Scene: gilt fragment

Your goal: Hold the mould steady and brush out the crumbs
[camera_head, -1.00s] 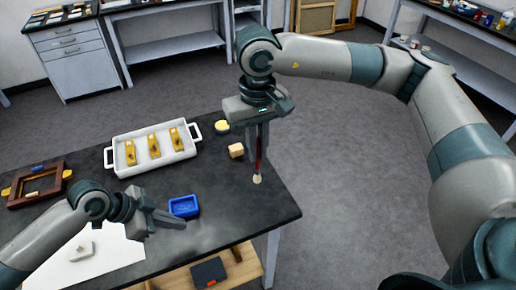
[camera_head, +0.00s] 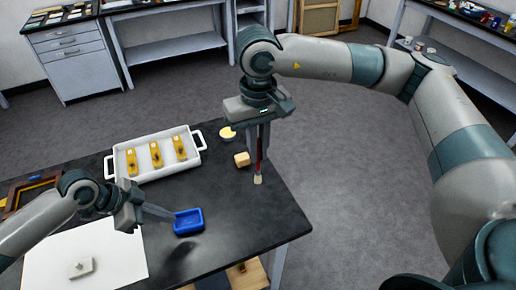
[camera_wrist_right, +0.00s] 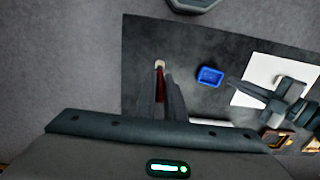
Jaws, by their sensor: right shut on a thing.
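The blue mould (camera_head: 188,222) is a small open tray on the dark table; it also shows in the right wrist view (camera_wrist_right: 210,76). Any crumbs inside are too small to make out. My left gripper (camera_head: 168,213) is at the mould's left side, its fingertips at or very near the wall; I cannot tell whether they touch or how far they are apart. My right gripper (camera_head: 262,140) is shut on a brush (camera_head: 258,169) with a red handle and pale bristles pointing down. The brush is to the right of the mould and apart from it.
A white tray (camera_head: 118,169) with several yellow pieces stands behind the mould. A tan block (camera_head: 242,160) and a round yellow-topped dish (camera_head: 227,133) are near the brush. A white sheet (camera_head: 115,248) with a small pale piece (camera_head: 81,267) lies front left. The table's right edge is close.

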